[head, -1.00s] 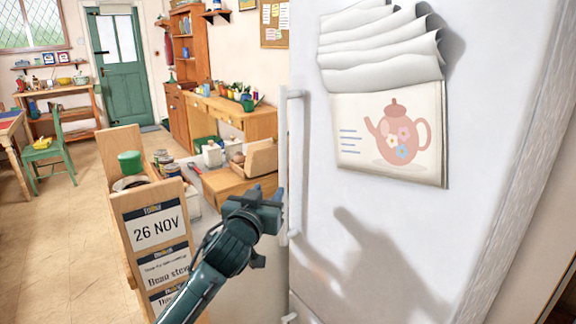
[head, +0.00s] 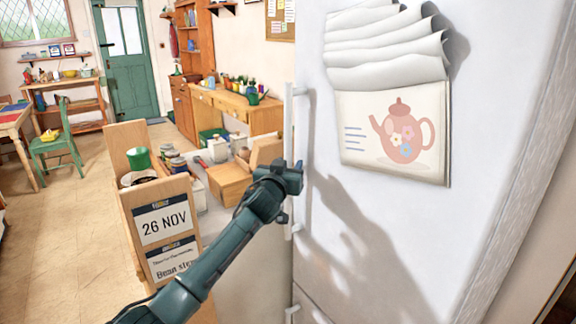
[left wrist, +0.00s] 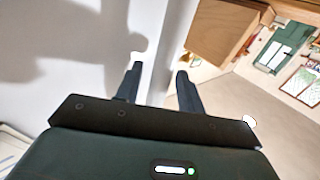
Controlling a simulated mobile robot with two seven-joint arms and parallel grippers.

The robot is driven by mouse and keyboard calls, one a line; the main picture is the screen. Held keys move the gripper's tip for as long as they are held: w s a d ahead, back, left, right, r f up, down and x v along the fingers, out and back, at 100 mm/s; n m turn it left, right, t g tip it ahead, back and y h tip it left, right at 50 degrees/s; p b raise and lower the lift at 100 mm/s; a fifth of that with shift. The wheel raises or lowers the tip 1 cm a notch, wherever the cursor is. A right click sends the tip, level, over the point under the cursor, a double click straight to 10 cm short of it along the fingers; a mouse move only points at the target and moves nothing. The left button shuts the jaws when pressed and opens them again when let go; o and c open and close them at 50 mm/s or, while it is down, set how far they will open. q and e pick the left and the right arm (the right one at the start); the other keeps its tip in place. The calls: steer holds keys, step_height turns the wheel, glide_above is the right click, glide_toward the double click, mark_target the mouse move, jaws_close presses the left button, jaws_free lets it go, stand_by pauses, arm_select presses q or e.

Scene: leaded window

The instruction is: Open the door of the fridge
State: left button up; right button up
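The white fridge door (head: 345,230) fills the right of the head view and looks shut. Its upright handle (head: 289,120) runs along the door's left edge. My left gripper (head: 289,176) is at the handle's middle to lower part and covers some of it. In the left wrist view the two dark fingers (left wrist: 159,86) stand apart, with a pale upright strip of the fridge's edge or handle between and behind them. I cannot tell whether the fingers touch the handle. My right gripper is not in view.
A teapot-printed cloth or paper (head: 395,135) hangs on the door. A lower handle (head: 292,312) shows beneath. A wooden stand with a date card (head: 165,222) and a counter with jars and a wooden box (head: 229,182) are left of the fridge. The floor further left is open.

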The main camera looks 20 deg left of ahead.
arm_select(q)
steer(key=shift+c, duration=0.5)
jaws_close()
